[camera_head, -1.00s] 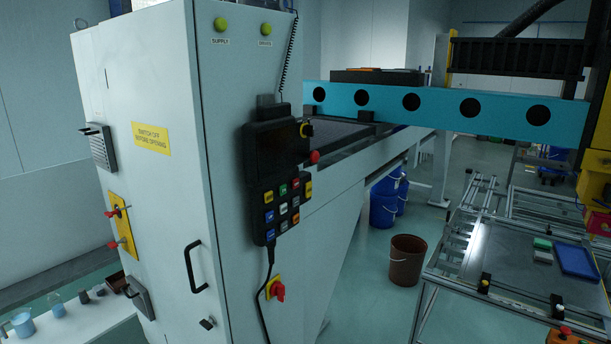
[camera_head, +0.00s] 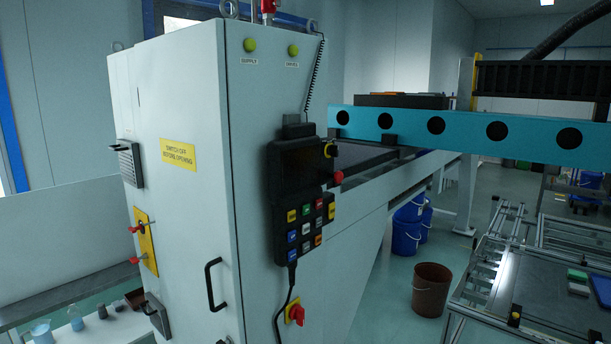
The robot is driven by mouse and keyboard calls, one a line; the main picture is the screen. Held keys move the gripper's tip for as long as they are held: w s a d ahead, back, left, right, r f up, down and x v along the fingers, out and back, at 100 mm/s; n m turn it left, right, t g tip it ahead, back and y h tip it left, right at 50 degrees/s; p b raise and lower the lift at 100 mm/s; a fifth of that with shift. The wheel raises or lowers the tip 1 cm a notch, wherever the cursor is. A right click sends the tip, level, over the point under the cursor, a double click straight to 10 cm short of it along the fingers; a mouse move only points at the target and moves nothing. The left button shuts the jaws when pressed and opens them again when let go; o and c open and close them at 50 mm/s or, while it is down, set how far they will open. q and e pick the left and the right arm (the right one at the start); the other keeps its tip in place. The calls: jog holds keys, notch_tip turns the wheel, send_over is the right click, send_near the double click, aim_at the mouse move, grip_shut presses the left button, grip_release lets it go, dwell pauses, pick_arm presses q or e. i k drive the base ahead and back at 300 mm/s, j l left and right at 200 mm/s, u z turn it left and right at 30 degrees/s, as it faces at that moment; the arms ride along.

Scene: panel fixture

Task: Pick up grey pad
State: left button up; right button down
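A small light grey block (camera_head: 578,289), which may be the grey pad, lies on the dark plate of a metal-framed table (camera_head: 535,290) at the right. A green pad (camera_head: 577,274) lies just behind it, and a blue tray (camera_head: 602,290) is to its right, cut by the picture edge. The grey block is small in view and its texture cannot be made out. Neither of my grippers is in view.
A tall white control cabinet (camera_head: 185,190) with a keypad pendant (camera_head: 298,195) fills the left and middle. A teal beam (camera_head: 460,128) spans the right. A brown bucket (camera_head: 431,290) and blue drums (camera_head: 408,225) stand on the floor between cabinet and table.

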aim_at(578, 288)
jog(key=z, duration=1.45)
